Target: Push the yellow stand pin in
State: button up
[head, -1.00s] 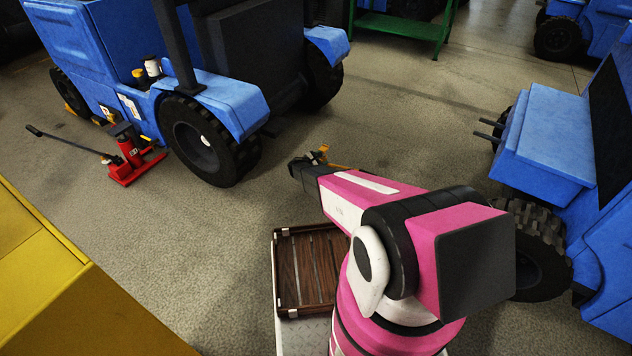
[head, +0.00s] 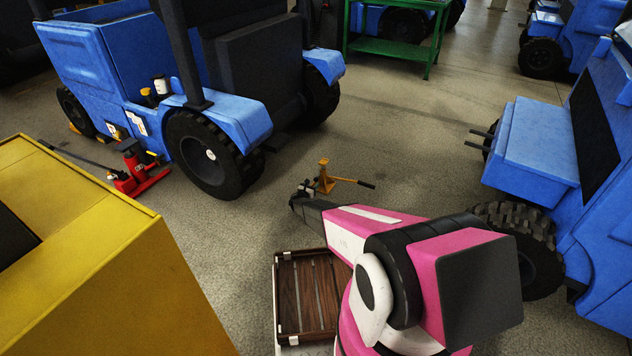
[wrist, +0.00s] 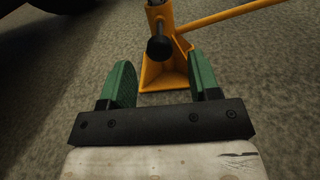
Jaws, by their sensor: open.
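The yellow stand (head: 323,177) stands upright on the floor beyond my arm in the head view, with a yellow bar reaching right to a dark grip (head: 367,184). In the wrist view the yellow stand (wrist: 160,76) is ahead, its top cut off by the frame. A dark round-headed pin (wrist: 159,47) sticks out of its post towards the camera. My gripper (wrist: 162,74) is open, its green fingers either side of the pin in the picture, with nothing held. Whether it touches the stand cannot be told. In the head view my gripper (head: 298,197) is small and dark.
A blue vehicle's wheel (head: 208,152) is left of the stand, with a red jack (head: 137,172) beyond. Another blue vehicle (head: 535,155) stands at right. A yellow cabinet (head: 120,270) fills the lower left. Grey floor around the stand is open.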

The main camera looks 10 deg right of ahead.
jog(key=x, duration=0.5)
grip_shut()
jog(key=shift+x, duration=1.9)
grip_release()
jog(key=shift+s+a, duration=0.1)
send_near(315, 180)
jog(key=x, duration=0.3)
jog(key=shift+w+d, duration=0.3)
